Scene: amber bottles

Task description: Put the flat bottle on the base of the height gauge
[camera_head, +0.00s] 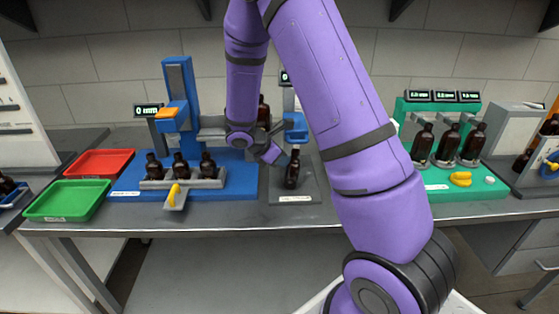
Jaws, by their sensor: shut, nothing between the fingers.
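The height gauge (309,185) stands at the middle of the bench, with a grey base plate, a blue slide (295,126) and a display partly hidden by my arm. A dark amber bottle (292,172) stands upright on its base; I cannot tell from this view whether it is the flat one. My gripper (280,160) is shut and empty, just left of this bottle's upper part; whether they touch is unclear. Another amber bottle (264,110) shows behind my wrist, partly hidden.
Left is a blue station (235,185) with several bottles in a grey holder (152,184), beside a red tray (100,162) and green tray (68,200). Right is a green station (440,182) with three bottles. My arm hides the bench between.

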